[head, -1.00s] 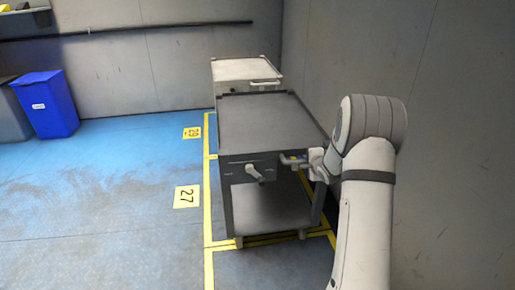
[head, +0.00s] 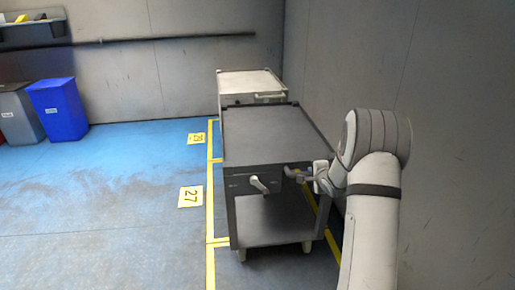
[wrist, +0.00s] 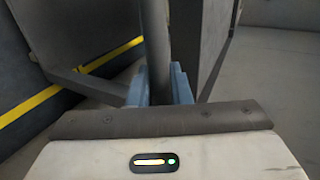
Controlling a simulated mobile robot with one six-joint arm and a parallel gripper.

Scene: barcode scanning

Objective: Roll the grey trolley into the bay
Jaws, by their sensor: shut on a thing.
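The dark grey trolley (head: 270,138) stands upright right of centre in the head view, with a flat top, a lower shelf and a pale lever on its near face. The bay is marked by yellow floor lines (head: 211,195) beside the yellow 27 plate (head: 190,197). The trolley is just right of the long line; its near wheels show on the camera side of the bay's near cross line. My gripper (head: 308,176) is at the trolley's near right corner, shut on its handle. The wrist view shows the dark handle bar (wrist: 157,45) between the bluish fingers (wrist: 158,86).
A pale trolley (head: 250,82) stands directly behind the grey one, by the yellow 29 plate (head: 197,138). A wall (head: 370,60) runs close along the right. Blue floor (head: 110,210) lies clear on the left; a blue bin (head: 57,108) and a grey bin (head: 19,112) stand further back.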

